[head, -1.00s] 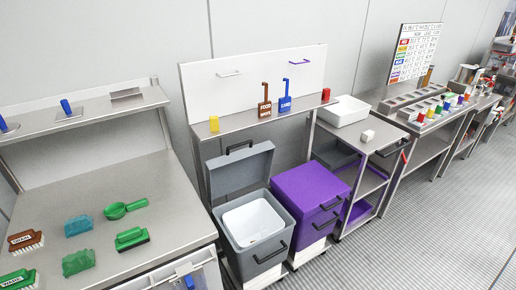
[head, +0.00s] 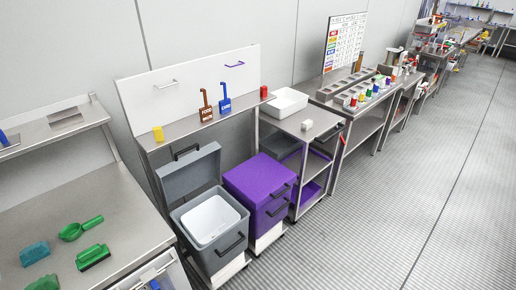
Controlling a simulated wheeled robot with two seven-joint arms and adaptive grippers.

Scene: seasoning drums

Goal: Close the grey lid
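The grey lid (head: 188,172) stands open, tilted up at the back of the grey bin (head: 219,263). A black handle shows at the lid's top edge. A white inner tub (head: 209,219) is visible inside the open bin. The bin has a black handle on its front. Neither of my grippers shows in the head view.
A purple bin (head: 262,178) with its lid shut stands right beside the grey bin. A steel shelf (head: 180,134) with a yellow cup and two scoops is above and behind. A steel table (head: 110,220) with brushes is at the left. The floor (head: 350,225) in front and right is clear.

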